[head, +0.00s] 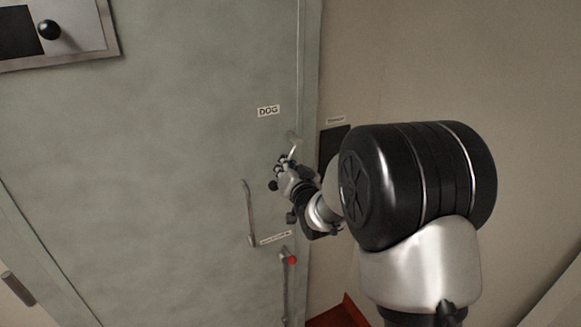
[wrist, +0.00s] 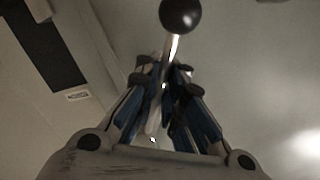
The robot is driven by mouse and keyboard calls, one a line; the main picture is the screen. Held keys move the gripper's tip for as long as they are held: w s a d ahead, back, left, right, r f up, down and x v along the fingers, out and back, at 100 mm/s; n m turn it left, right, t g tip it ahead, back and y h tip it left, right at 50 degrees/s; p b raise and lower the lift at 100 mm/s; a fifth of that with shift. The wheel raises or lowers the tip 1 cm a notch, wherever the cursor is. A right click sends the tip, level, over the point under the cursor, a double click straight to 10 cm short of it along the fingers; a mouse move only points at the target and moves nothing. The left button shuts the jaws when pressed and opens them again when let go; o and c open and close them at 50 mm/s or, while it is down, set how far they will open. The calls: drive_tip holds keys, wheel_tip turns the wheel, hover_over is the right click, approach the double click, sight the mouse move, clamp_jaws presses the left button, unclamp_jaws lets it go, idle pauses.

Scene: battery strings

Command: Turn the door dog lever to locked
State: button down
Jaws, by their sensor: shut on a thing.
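The door dog lever is a metal rod with a black ball knob (head: 273,185). It sits on the grey-green door below the DOG label (head: 268,111). Its upper end (head: 294,149) shows just above my gripper (head: 285,168), and the rod slants down to the left to the knob. My gripper is shut on the rod. In the wrist view the black knob (wrist: 181,15) sticks out beyond my fingertips (wrist: 165,80), with a short length of bright rod (wrist: 173,47) between. The fingers hide the gripped part of the rod.
A long bar handle (head: 250,212) stands on the door left of and below my gripper. A red-tipped lever (head: 291,260) is lower down. A dark panel (head: 332,142) is on the wall just right of the door edge. The door's middle is clear.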

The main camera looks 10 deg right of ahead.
drive_tip(key=shift+s+a+r+m+p, duration=0.25)
drive_tip(key=shift+a+r+m+p, duration=0.25)
drive_tip(key=shift+a+r+m, duration=0.5)
drive_tip(key=m+p, duration=0.1)
drive_tip(key=r+m+g+y+p, duration=0.1)
drive_tip(key=shift+s+a+m, duration=0.15)
drive_tip(key=shift+a+m, duration=0.1)
drive_tip(key=shift+m, duration=0.15)
drive_tip(key=r+m+p, duration=0.2)
drive_tip(key=p, duration=0.1)
drive_tip(key=shift+s+a+r+m+y, duration=0.1)
drive_tip(key=shift+a+m+y, duration=0.2)
drive_tip(key=shift+a, duration=0.1)
drive_tip(key=r+m+p, duration=0.1)
drive_tip(key=m+p, duration=0.1)
drive_tip(key=p, duration=0.1)
drive_tip(key=shift+r+g+y, duration=0.2)
drive_tip(key=shift+g+y, duration=0.1)
drive_tip(key=shift+y, duration=0.1)
drive_tip(key=shift+p, duration=0.3)
drive_tip(key=c, duration=1.7)
unclamp_jaws()
drive_tip(key=shift+s, duration=0.15)
